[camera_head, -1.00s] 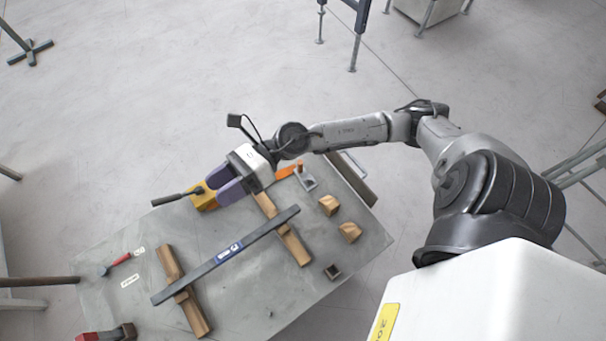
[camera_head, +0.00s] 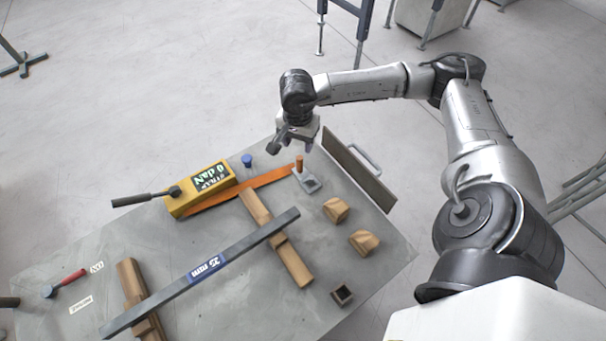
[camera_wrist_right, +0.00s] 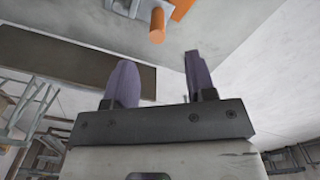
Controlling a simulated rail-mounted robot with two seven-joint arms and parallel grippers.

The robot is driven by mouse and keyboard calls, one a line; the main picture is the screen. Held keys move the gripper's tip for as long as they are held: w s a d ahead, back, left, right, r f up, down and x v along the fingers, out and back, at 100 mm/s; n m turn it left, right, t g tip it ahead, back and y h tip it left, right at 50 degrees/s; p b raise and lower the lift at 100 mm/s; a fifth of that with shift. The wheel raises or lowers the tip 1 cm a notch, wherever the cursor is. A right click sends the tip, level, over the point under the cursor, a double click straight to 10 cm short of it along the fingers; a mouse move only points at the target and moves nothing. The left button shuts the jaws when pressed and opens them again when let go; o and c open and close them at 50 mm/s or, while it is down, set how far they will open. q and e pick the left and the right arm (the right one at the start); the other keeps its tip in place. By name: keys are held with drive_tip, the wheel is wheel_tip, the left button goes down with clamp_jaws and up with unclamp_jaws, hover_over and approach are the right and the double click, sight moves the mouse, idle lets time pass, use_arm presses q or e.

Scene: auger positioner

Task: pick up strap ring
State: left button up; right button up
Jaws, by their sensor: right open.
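The orange strap (camera_head: 240,190) lies on the table and runs from the yellow tensioner box (camera_head: 200,190) to a small grey metal fitting (camera_head: 308,181) with an upright orange peg (camera_head: 299,164). I cannot clearly make out a separate ring at this end. My right gripper (camera_head: 299,147) is open and empty, just beyond the peg near the table's far edge. In the right wrist view, its purple fingers (camera_wrist_right: 158,57) are apart, with the orange peg (camera_wrist_right: 157,26) and part of the fitting (camera_wrist_right: 128,8) ahead at the top. My left gripper is not in view.
A grey plate with a handle (camera_head: 358,168) stands along the table's right edge. A long dark bar (camera_head: 170,290) lies across two wooden beams (camera_head: 292,265). Wooden blocks (camera_head: 363,242), a small square cup (camera_head: 342,295) and a blue cap (camera_head: 247,160) are nearby.

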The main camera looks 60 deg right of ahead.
sight(300, 165)
wheel_tip(300, 165, down, 5)
drive_tip(key=shift+a+f+b, duration=0.1)
drive_tip(key=shift+b, duration=0.45)
drive_tip(key=f+b, duration=0.1)
drive_tip(key=f, duration=0.3)
drive_tip(key=shift+s+b, duration=0.2)
drive_tip(key=shift+b, duration=0.2)
drive_tip(key=shift+a+f, duration=0.1)
drive_tip(key=shift+f, duration=0.45)
drive_tip(key=shift+r, duration=0.1)
drive_tip(key=shift+c, duration=0.8)
clamp_jaws()
